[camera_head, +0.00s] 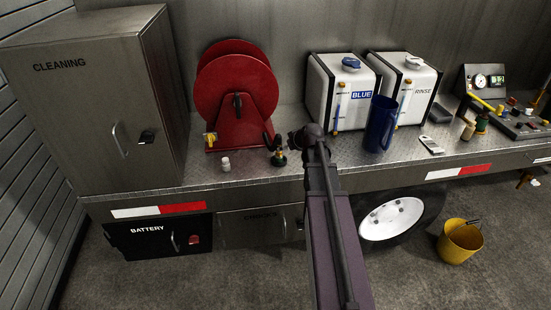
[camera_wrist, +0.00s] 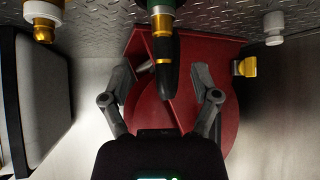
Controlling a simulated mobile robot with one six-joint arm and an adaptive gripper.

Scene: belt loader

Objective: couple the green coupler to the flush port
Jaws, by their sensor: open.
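The green coupler (camera_wrist: 163,18) is at the top middle of the wrist view, with brass rings and a black tapered part (camera_wrist: 167,65). In the head view it stands as a small dark green piece (camera_head: 279,159) on the deck in front of the red reel. My gripper (camera_wrist: 163,75) is open, one finger on each side of the black part in the picture. I see no clear contact. In the head view my gripper (camera_head: 308,137) is dark and partly hidden by my arm, just right of the coupler. I cannot identify the flush port with certainty.
The red reel (camera_head: 238,92) stands behind the coupler. A white-and-brass fitting (camera_wrist: 42,20) is near. Right are the blue jug (camera_head: 380,125), two white tanks (camera_head: 340,95) and a gauge panel (camera_head: 482,78).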

